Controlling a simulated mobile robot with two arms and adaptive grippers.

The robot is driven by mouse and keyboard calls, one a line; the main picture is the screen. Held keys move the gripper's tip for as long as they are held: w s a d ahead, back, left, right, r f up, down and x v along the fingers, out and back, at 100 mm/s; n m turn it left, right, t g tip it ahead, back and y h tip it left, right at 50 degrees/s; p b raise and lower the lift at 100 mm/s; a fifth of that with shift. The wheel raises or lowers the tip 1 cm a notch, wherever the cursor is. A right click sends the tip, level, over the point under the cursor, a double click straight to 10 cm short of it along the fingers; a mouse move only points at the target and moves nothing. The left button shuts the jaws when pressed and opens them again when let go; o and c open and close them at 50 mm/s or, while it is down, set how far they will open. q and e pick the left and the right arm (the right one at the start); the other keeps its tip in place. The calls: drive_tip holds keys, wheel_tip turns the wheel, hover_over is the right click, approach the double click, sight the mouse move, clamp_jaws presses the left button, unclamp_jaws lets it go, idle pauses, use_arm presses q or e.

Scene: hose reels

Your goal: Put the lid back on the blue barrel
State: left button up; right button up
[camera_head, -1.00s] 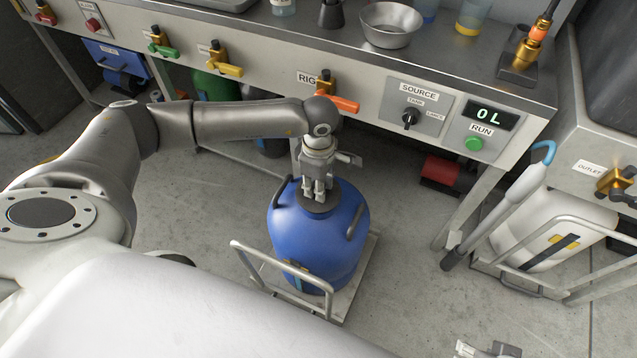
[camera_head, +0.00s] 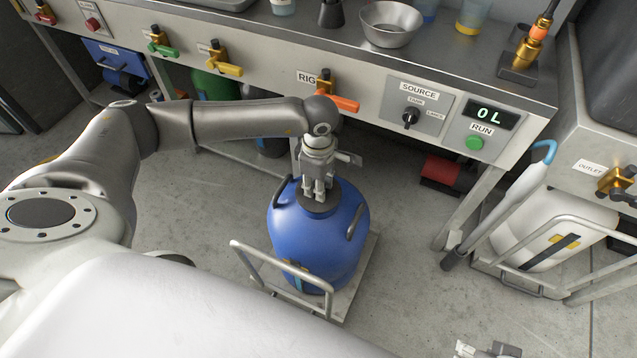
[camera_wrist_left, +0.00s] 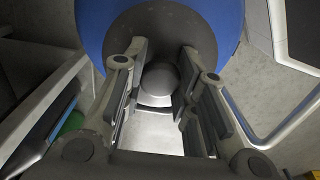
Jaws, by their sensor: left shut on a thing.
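The blue barrel (camera_head: 315,245) stands upright on a small trolley in the head view. The dark grey lid (camera_head: 318,208) is at the barrel's top opening, under my left gripper (camera_head: 318,196). The left gripper points straight down, its fingers shut on the lid's round knob. In the left wrist view the knob (camera_wrist_left: 158,80) is between the fingers and the dark lid (camera_wrist_left: 188,22) lies over the blue barrel top (camera_wrist_left: 90,25). I cannot tell whether the lid is fully seated. What seems to be my right gripper (camera_head: 487,349) is cut off at the bottom edge.
The trolley's rail (camera_head: 282,275) stands in front of the barrel. The workbench (camera_head: 250,75) with colored valves and a control panel is behind it. A grey lance with a blue hook (camera_head: 510,200) leans on a rack at right. The floor left of the barrel is clear.

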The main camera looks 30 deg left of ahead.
use_arm(q)
drive_tip(key=shift+f, duration=0.15)
use_arm(e)
drive_tip(key=shift+w+a+r+t, duration=0.15)
drive_tip(key=shift+w+t, duration=0.1)
drive_tip(key=shift+w, duration=0.3)
drive_tip(key=shift+w+a+f+t, duration=0.15)
drive_tip(key=shift+w+t, duration=0.1)
drive_tip(key=shift+w, duration=0.3)
idle(1.3)
use_arm(q)
drive_tip(key=o, duration=1.1)
use_arm(e)
drive_tip(key=shift+r, duration=0.1)
use_arm(q)
drive_tip(key=o, duration=0.5)
